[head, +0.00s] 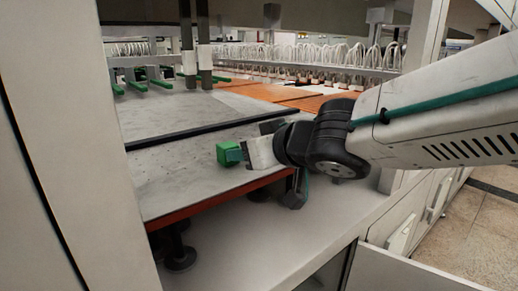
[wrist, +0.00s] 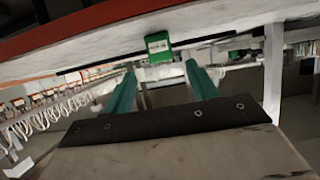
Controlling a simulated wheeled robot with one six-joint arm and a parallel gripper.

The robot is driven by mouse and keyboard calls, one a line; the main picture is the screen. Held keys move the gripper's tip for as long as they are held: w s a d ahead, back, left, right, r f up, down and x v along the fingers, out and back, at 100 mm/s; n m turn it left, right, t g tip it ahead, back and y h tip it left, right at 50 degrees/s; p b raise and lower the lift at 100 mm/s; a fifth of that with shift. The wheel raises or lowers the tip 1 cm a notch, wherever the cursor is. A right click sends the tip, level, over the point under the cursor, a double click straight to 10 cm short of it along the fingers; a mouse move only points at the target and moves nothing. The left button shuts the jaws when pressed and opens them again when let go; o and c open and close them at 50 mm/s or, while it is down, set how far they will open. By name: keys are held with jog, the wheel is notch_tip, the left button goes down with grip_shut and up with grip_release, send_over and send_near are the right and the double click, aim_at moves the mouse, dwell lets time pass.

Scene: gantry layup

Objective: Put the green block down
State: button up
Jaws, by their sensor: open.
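The green block (head: 229,153) rests on the grey table surface (head: 170,180) near its front edge in the head view. In the wrist view the green block (wrist: 158,46) shows beyond the fingertips, at the table's edge, with a pale label on its face. My gripper (head: 238,156) is right beside the block, on its right side in the head view. In the wrist view my gripper (wrist: 160,70) has its two green fingers spread apart with nothing between them. From the head view I cannot tell whether a fingertip touches the block.
A dark bar (head: 210,134) lies across the table behind the block. Orange panels (head: 285,93) and a row of white looped hoses (head: 310,55) are farther back. A pale lower ledge (head: 240,235) runs below the table's red edge. Bare table surface lies left of the block.

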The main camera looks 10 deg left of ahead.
jog(key=shift+v, duration=1.3)
jog(key=w+d+f+m+t+h, duration=0.2)
jog(key=d+m+h, duration=0.65)
jog(key=d, duration=1.75)
jog(key=s+d+f+g, duration=0.3)
jog(key=s, duration=0.4)
jog(key=s+d+f+m+g+h, duration=0.1)
jog(key=s+d+f+g, duration=0.2)
jog(key=s, duration=0.4)
jog(key=s+d+f+g+h, duration=0.1)
jog(key=s+d+f+g, duration=0.2)
jog(key=s, duration=0.4)
jog(key=shift+d+f+g, duration=0.3)
jog(key=shift+d, duration=0.5)
